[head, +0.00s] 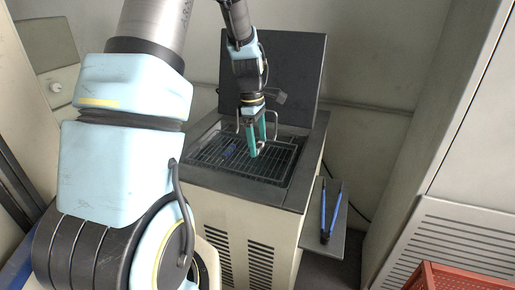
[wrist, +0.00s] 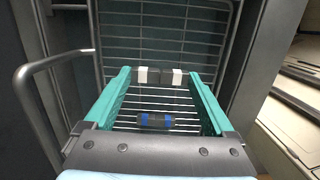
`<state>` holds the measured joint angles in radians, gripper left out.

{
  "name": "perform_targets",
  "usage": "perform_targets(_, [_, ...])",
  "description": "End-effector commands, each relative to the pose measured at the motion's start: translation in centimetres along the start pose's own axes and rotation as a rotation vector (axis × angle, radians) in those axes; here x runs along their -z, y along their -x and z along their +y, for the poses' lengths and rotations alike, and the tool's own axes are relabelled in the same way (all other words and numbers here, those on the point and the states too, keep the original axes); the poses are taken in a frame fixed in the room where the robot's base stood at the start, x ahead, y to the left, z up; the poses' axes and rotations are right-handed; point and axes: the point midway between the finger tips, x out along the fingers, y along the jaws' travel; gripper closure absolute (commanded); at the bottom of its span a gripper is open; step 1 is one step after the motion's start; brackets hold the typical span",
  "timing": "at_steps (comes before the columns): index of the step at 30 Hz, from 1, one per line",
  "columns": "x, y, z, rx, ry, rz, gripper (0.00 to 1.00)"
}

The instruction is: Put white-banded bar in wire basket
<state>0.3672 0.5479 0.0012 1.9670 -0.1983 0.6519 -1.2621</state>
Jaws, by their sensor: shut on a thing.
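The white-banded bar (wrist: 172,77), dark with pale bands, is held between the fingertips of my gripper (wrist: 165,80) in the wrist view. In the head view my gripper (head: 258,146) points down over the wire basket (head: 274,168), which sits in the top of a bath cabinet. The basket's wires (wrist: 140,104) show below and beyond the bar in the wrist view. Whether the bar touches the wires is unclear.
A blue-banded dark bar (wrist: 156,121) lies on the basket wires; it shows small in the head view (head: 229,150). The basket has a raised wire handle (wrist: 45,66). The raised dark lid (head: 300,80) stands behind. Blue tongs (head: 331,212) lie on a side shelf.

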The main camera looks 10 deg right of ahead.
Motion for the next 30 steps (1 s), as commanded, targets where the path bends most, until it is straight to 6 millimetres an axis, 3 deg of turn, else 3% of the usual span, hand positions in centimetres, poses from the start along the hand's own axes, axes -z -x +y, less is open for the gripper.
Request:
perform_targets(7, [0.3,-3.0,-0.1,0.003,0.000,-0.001,1.00])
perform_targets(19, [0.4,-3.6,0.0,0.001,-0.001,0.000,1.00])
perform_targets(20, [0.4,-3.7,0.0,0.001,-0.001,-0.001,0.10])
perform_targets(23, [0.4,-3.6,0.0,0.001,-0.001,-0.001,0.00])
perform_targets(30, [0.4,-3.5,0.0,0.001,0.000,-0.001,0.00])
